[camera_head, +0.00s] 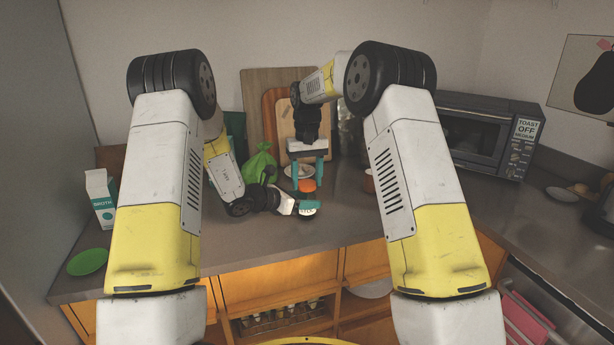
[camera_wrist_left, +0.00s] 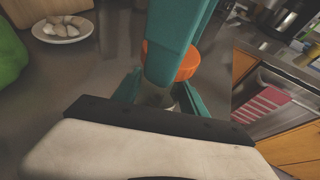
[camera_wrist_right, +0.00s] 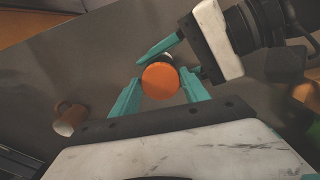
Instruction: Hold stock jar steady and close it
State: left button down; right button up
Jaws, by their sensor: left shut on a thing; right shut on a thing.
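The stock jar (camera_head: 309,212) stands near the counter's front, mostly hidden by my left gripper; a pale bit shows below the fingers. My left gripper (camera_head: 308,204) comes in from the left, low, and is shut on the jar. The orange lid (camera_head: 307,185) is directly above the jar; it also shows in the left wrist view (camera_wrist_left: 186,64) and the right wrist view (camera_wrist_right: 160,80). My right gripper (camera_head: 307,176) points down from above, with its fingers on either side of the lid, shut on it. I cannot tell whether the lid touches the jar's rim.
A green bag (camera_head: 261,164) and cutting boards (camera_head: 281,92) stand behind. A plate with pale pieces (camera_head: 299,171) and a brown mug (camera_head: 369,182) are near. A broth carton (camera_head: 101,197) and green plate (camera_head: 87,262) are left; a toaster oven (camera_head: 478,134) is right.

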jog(key=shift+f, duration=0.7)
dwell(0.5)
jog(key=m, duration=0.5)
jog(key=shift+a, duration=0.15)
jog(key=m, duration=0.5)
jog(key=shift+a, duration=0.1)
jog(key=m, duration=0.7)
jog(key=shift+w+a, duration=0.1)
jog(key=shift+w, duration=0.05)
jog(key=m, duration=0.5)
jog(key=shift+w, duration=0.1)
jog(key=m, duration=0.7)
jog(key=shift+w, duration=0.15)
jog(key=m, duration=0.6)
jog(key=shift+w+d+m, duration=0.1)
jog(key=shift+d+m, duration=0.1)
jog(key=shift+m, duration=0.1)
jog(key=o, duration=1.3)
